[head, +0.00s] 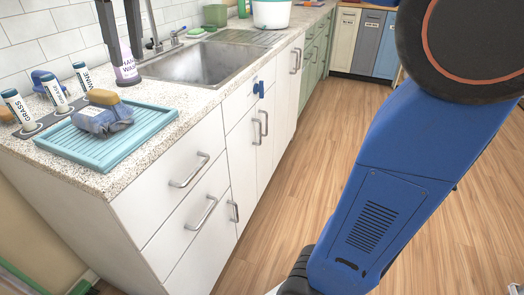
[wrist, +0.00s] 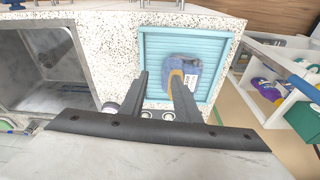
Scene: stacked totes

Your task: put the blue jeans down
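The blue jeans (head: 104,119) look like a small folded blue-grey bundle lying on the teal ribbed tray (head: 60,143) on the counter. A yellow-brown rounded item sits on or against their far side. In the wrist view the jeans (wrist: 187,68) lie on the tray (wrist: 153,50), partly covered by my right finger. My gripper (head: 123,58) is above the counter near the sink, apart from the jeans. In the wrist view its two dark fingers (wrist: 158,76) stand apart with nothing held between them.
A hand wash bottle (head: 126,70) stands behind my fingers. Labelled canisters (head: 56,93) line the back of the counter beside the tray. The sink (head: 200,65) is to the right. White drawers (head: 185,200) are below; the wood floor is clear.

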